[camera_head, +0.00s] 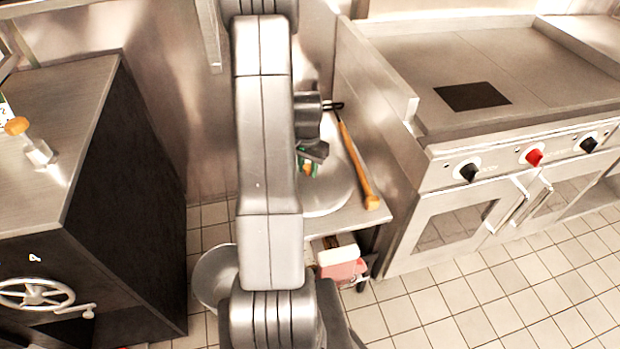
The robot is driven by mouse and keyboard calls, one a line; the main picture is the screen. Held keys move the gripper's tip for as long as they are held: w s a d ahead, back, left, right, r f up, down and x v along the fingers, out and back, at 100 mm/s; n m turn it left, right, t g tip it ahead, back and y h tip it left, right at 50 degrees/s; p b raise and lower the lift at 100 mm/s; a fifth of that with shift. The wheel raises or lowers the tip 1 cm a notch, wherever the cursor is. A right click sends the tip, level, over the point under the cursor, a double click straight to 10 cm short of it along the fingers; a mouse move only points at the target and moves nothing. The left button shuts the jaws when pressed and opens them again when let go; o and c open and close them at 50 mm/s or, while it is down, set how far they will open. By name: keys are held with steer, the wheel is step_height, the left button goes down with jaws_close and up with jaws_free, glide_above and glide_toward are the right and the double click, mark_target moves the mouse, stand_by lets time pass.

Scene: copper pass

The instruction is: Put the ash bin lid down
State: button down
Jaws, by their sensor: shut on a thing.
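A round pale grey disc, which looks like the ash bin lid (335,195), is at the narrow steel side table, its left part hidden behind my arm. My gripper (311,166) is over it, partly hidden by my arm, and is shut on it around a small green and orange part. Whether the lid touches the table top cannot be told. An open grey round bin (209,277) stands on the floor lower left of the lid, partly behind my arm.
A wooden-handled tool (358,168) lies along the right of the lid. A red box with a white top (342,264) is below the table. A griddle range (490,130) stands right, a dark cabinet with a handwheel (36,294) left. Tiled floor (490,305) is clear at lower right.

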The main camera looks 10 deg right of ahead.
mark_target(308, 174)
steer(key=shift+f, duration=2.4)
steer(key=shift+f, duration=0.1)
steer(key=shift+f, duration=0.2)
steer(key=c, duration=1.1)
jaws_free()
steer(key=shift+r, duration=0.1)
steer(key=shift+c, duration=0.2)
steer(key=shift+r, duration=0.1)
step_height(308, 174, up, 12)
steer(key=shift+r, duration=0.1)
